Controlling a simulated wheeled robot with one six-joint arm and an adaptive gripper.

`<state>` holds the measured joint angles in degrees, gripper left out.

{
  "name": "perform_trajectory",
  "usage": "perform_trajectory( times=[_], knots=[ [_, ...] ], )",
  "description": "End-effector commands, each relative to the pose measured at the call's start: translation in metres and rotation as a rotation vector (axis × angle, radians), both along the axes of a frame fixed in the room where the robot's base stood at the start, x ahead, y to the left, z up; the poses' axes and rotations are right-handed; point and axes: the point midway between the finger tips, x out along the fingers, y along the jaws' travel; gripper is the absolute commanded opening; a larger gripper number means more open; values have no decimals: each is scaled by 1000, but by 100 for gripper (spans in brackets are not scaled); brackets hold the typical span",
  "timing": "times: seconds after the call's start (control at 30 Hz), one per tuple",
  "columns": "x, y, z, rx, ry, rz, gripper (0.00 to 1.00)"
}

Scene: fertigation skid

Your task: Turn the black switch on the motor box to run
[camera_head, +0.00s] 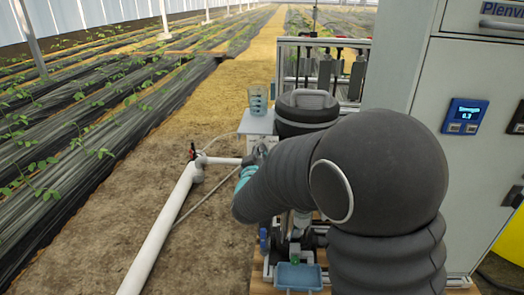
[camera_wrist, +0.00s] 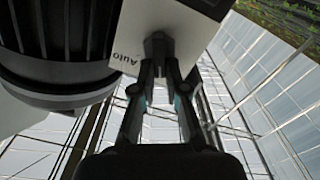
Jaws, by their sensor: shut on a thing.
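In the wrist view the pale motor box (camera_wrist: 185,17) is at the top middle, tilted in the picture, with the word "Auto" printed on its face. My gripper (camera_wrist: 160,52) reaches up to this face and its fingers are shut on the black switch (camera_wrist: 158,38). The fingertips cover most of the switch, so I cannot tell which setting it points to. The dark ribbed motor (camera_wrist: 55,30) is at the upper left, beside the box. In the head view my arm hides the motor box and switch.
In the head view a black-lidded drum (camera_head: 306,108) and a clear measuring jug (camera_head: 258,99) stand beyond my arm. A white pipe with a red-handled valve (camera_head: 192,151) lies left. A grey cabinet (camera_head: 475,75) stands close on the right. A blue tray (camera_head: 299,277) is low in front.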

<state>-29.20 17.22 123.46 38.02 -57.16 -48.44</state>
Motion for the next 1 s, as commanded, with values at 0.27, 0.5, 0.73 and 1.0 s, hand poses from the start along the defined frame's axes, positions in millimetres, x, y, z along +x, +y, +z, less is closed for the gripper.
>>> perform_trajectory(
  times=[0.27, 0.5, 0.73, 1.0],
  knots=[
    [0, 3, -1, -202, 8, 0, 0],
    [0, 4, -2, -310, 11, 1, 0],
    [0, 5, -3, -353, 13, 1, 0],
    [0, 5, -3, -358, 12, 1, 0]
  ],
)
